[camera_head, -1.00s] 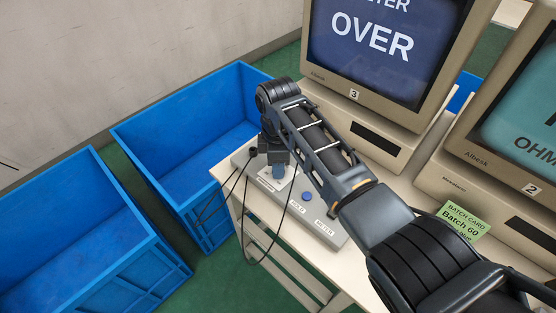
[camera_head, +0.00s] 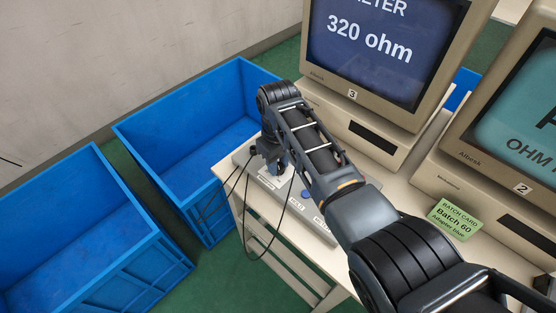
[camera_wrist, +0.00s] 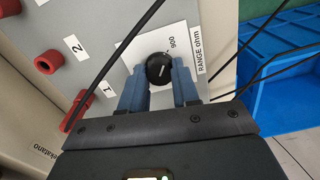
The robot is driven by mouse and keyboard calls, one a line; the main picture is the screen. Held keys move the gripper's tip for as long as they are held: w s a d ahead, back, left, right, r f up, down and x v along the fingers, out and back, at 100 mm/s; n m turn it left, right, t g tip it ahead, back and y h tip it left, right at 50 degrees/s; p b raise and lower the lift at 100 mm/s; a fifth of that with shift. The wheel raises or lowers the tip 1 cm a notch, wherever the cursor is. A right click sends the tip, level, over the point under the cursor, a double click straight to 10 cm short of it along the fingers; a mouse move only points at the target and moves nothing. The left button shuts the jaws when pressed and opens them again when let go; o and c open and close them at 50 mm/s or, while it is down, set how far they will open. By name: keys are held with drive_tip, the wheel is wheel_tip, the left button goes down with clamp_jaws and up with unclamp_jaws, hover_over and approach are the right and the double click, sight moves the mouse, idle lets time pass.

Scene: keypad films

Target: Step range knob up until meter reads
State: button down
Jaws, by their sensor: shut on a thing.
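The range knob (camera_wrist: 159,69) is black and round with a white pointer line, on a white plate marked "RANGE ohm" in the wrist view. One mark, "900", is legible beside it. My gripper (camera_wrist: 160,82) has its blue fingers on either side of the knob, shut on it. In the head view my gripper (camera_head: 273,162) is over the grey control box (camera_head: 318,230), and the knob is hidden there. The meter screen (camera_head: 375,45) on monitor 3 reads "320 ohm".
Two blue crates (camera_head: 190,135) stand on the green floor at the left. Monitor 2 (camera_head: 520,130) and a green batch card (camera_head: 455,217) are at the right of the table. Dark cables hang by the box. Red sockets (camera_wrist: 48,62) sit near the knob.

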drive_tip(key=shift+m, duration=1.1)
drive_tip(key=c, duration=0.8)
unclamp_jaws()
drive_tip(key=shift+r, duration=3.95)
